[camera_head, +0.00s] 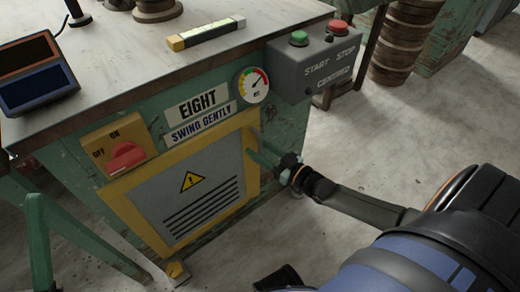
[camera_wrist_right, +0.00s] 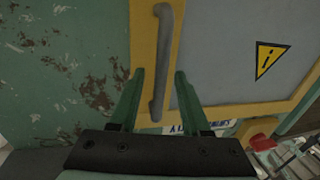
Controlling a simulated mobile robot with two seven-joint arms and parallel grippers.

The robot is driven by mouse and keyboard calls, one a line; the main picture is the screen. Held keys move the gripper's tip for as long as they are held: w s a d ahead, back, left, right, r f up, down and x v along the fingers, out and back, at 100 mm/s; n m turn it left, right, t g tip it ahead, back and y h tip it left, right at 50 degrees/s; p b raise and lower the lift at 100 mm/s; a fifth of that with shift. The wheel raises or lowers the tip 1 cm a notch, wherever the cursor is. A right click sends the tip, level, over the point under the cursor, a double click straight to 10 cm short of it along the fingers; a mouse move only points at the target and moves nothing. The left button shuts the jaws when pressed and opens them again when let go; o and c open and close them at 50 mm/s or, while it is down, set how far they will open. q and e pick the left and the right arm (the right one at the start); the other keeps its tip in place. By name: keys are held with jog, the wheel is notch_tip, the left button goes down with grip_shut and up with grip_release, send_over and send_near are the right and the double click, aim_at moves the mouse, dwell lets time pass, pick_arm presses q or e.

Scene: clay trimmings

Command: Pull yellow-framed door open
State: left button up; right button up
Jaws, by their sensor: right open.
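The yellow-framed door (camera_head: 190,190) is a grey panel with a warning triangle and dark slats, on the front of a green cabinet. It looks closed. Its door handle (camera_wrist_right: 166,60), a grey bar, stands on the yellow frame in the right wrist view. My right gripper (camera_head: 262,157) is at the door's right edge in the head view, its green fingers pointing at the frame. In the wrist view my right gripper (camera_wrist_right: 160,74) is open, with one finger on each side of the handle's lower part. I see gaps beside the bar; contact cannot be told.
A red switch (camera_head: 126,157) on a yellow plate sits above the door's left side. A gauge (camera_head: 253,85) and a start-stop box (camera_head: 315,60) are above its right side. Green legs (camera_head: 40,240) stand at left. The concrete floor (camera_head: 330,150) at right has free room.

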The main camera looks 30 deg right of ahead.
jog(key=shift+c, duration=0.2)
grip_shut()
dwell(1.1)
